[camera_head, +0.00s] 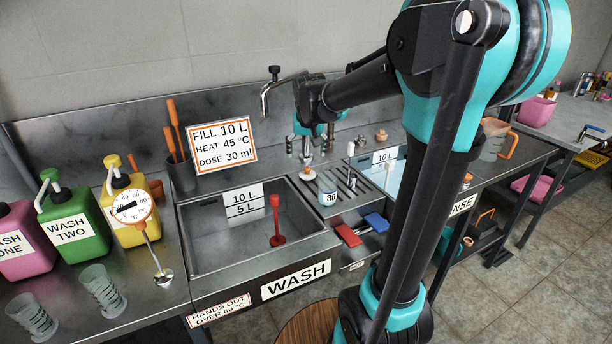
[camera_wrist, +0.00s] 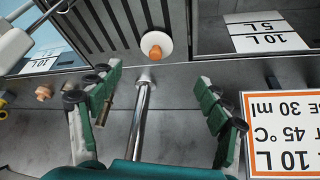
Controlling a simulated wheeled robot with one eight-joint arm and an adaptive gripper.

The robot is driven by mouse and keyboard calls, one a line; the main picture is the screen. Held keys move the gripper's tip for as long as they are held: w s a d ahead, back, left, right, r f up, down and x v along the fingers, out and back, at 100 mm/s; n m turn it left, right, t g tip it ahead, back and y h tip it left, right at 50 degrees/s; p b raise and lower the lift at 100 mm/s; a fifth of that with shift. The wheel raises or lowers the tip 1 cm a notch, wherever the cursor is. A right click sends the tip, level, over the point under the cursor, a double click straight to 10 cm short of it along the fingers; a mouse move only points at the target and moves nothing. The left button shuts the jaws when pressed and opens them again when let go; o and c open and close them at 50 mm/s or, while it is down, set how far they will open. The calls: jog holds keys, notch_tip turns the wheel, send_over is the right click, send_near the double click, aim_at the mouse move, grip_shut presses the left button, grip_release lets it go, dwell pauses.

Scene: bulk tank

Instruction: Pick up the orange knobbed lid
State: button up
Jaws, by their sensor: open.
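The orange knobbed lid is a small pale disc with an orange knob (camera_wrist: 156,50). In the wrist view it lies beyond my fingertips, at the end of a dark grooved drain strip. In the head view the lid (camera_head: 307,174) sits at the back of the counter, just right of the wash basin. My gripper (camera_wrist: 158,84) is open, its green fingers spread wide with nothing held. In the head view my gripper (camera_head: 309,143) hangs above and behind the lid, apart from it. A silver rod (camera_wrist: 140,105) shows between the fingers.
The wash basin (camera_head: 196,262) is left of the lid, with a red stick inside. A cup marked 30 (camera_head: 327,190) stands close in front of the lid. A tap (camera_head: 265,98) and a FILL sign (camera_head: 222,144) stand behind. A tan knobbed piece (camera_head: 380,136) lies to the right.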

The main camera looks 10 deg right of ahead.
aim_at(308, 168)
jog(key=x, duration=0.6)
jog(key=shift+w+d+x, duration=0.1)
jog(key=shift+d+x, duration=0.1)
jog(key=shift+x, duration=1.1)
jog(key=shift+w+d+x, duration=0.1)
jog(key=shift+d+x, duration=0.05)
jog(key=shift+x, duration=1.2)
jog(key=shift+r, duration=0.15)
jog(key=shift+c, duration=0.4)
jog(key=c, duration=1)
